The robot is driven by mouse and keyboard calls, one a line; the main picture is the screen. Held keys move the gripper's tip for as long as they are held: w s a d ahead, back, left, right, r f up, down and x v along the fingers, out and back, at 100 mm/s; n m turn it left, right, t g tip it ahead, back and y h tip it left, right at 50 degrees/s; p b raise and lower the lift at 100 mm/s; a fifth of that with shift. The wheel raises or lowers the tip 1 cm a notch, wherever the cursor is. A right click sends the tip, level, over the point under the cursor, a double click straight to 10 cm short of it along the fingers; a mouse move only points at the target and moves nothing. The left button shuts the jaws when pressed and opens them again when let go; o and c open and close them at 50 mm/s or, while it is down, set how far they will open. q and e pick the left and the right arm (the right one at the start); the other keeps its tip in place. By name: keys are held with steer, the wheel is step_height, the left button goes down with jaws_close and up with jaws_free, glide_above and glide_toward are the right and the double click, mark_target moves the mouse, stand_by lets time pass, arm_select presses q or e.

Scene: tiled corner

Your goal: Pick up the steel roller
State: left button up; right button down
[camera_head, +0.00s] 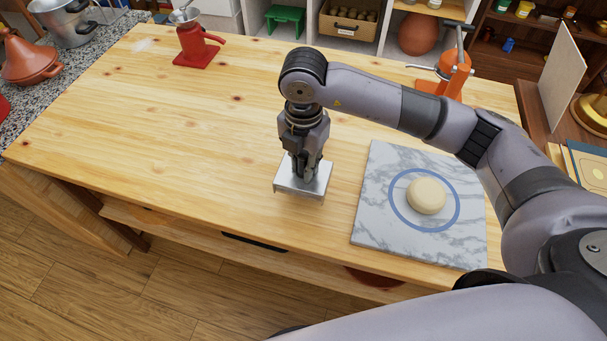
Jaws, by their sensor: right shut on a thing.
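My right gripper (307,167) points straight down over the front middle of the wooden table. It is shut on a silvery steel piece (287,181), which shows a flat, plate-like top and a turned-down front edge. The fingers hide part of it, and its roller shape is not clear from here. I cannot tell whether it rests on the table or is slightly raised. No other steel roller shows. My left gripper is not in view.
A marble board (385,160) with a blue ring and a pale dough ball (427,195) lies right of the gripper. A red grinder (194,45) and an orange press (455,75) stand at the back. The table's left side (130,130) is clear.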

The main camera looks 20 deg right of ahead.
step_height(320, 180, up, 15)
steer(key=b, duration=0.1)
steer(key=shift+b, duration=0.3)
steer(key=c, duration=1.9)
jaws_free()
steer(key=shift+c, duration=0.2)
jaws_close()
